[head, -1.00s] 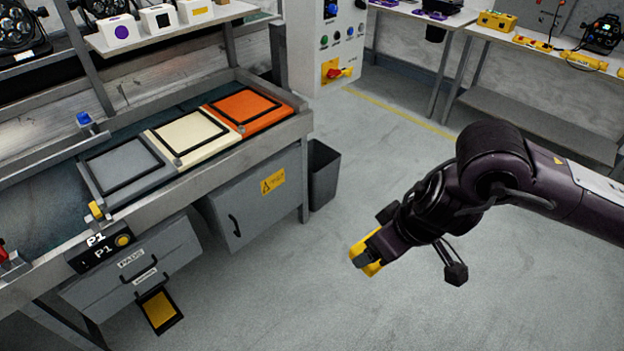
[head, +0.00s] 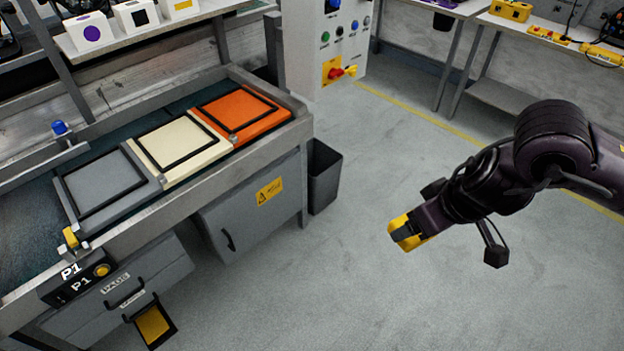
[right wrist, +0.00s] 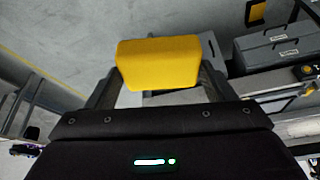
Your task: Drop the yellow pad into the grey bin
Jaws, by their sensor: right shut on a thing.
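The yellow pad (right wrist: 158,63) is between the fingers of my right gripper (right wrist: 157,75) in the right wrist view. In the head view my right gripper (head: 408,232) is shut on the yellow pad (head: 400,226) and holds it over open floor. The grey bin (head: 324,177) is a dark grey, open-topped bin on the floor beside the right end of the workbench. The pad is to the right of the bin in the picture, apart from it. The inside of the bin is mostly hidden. My left gripper is not in view.
The workbench (head: 258,150) carries grey (head: 107,182), cream (head: 179,146) and orange (head: 240,110) framed pads. A drawer (head: 152,324) with something yellow stands open below. A control panel (head: 335,40) stands behind the bin. The floor between bin and gripper is clear.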

